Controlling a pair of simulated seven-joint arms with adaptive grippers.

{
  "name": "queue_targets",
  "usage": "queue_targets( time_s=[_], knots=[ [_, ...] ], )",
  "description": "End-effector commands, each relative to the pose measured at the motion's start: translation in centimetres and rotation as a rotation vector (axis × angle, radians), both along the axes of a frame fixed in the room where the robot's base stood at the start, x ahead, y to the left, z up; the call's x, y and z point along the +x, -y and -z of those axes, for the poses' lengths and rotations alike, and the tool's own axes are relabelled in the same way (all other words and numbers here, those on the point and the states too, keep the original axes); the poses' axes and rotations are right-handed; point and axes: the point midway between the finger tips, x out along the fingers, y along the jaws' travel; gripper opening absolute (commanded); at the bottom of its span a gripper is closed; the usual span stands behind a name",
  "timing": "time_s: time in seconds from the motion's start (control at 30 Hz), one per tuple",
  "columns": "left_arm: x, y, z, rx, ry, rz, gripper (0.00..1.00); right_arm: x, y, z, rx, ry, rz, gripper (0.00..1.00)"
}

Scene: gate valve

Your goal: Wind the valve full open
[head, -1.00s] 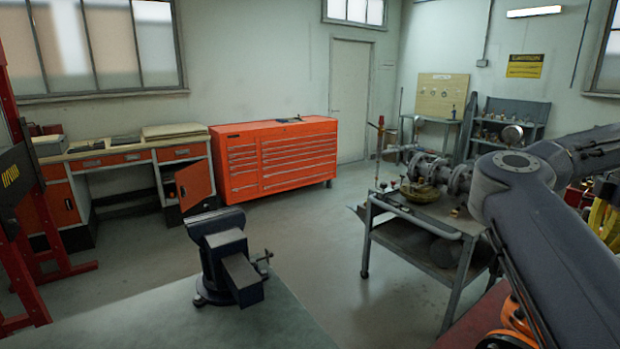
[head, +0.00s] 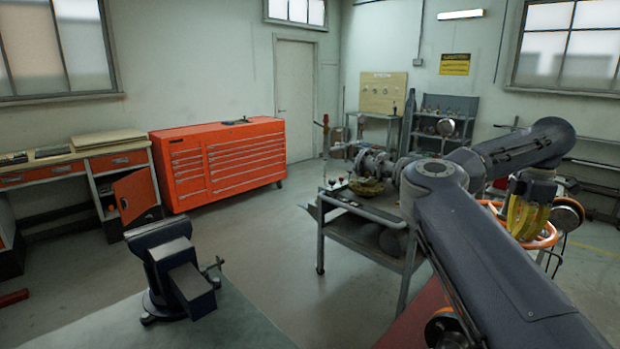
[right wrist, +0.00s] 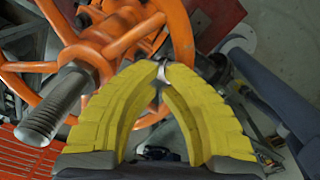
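The valve's orange handwheel (head: 549,239) is at the right in the head view, partly hidden by my right arm and gripper. In the right wrist view the orange handwheel (right wrist: 118,42) fills the upper left, with its spokes, hub and a grey threaded stem (right wrist: 58,103). My right gripper (head: 527,232) points down at the wheel. In the right wrist view the yellow fingers of my right gripper (right wrist: 161,72) arch together and their tips nearly meet, in front of the rim. I see no rim clearly held between them. My left gripper is out of view.
A cart (head: 365,207) with pipe fittings stands left of my right arm. A dark bench vise (head: 176,270) stands on the bench at the front left. An orange tool chest (head: 218,161) is at the back wall. The floor between them is clear.

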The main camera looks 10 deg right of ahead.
Motion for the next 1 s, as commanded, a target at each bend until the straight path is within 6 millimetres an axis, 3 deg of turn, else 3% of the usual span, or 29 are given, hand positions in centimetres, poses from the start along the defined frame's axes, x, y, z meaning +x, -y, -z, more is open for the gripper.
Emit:
queue_targets(
  time_s=[0.5,1.0],
  knots=[
    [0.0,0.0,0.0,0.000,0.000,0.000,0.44,0.0,-0.1,2.5,0.006,-0.004,-0.001,0.00],
    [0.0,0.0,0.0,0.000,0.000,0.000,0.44,0.0,0.0,2.6,0.007,-0.001,-0.002,0.00]
  ],
)
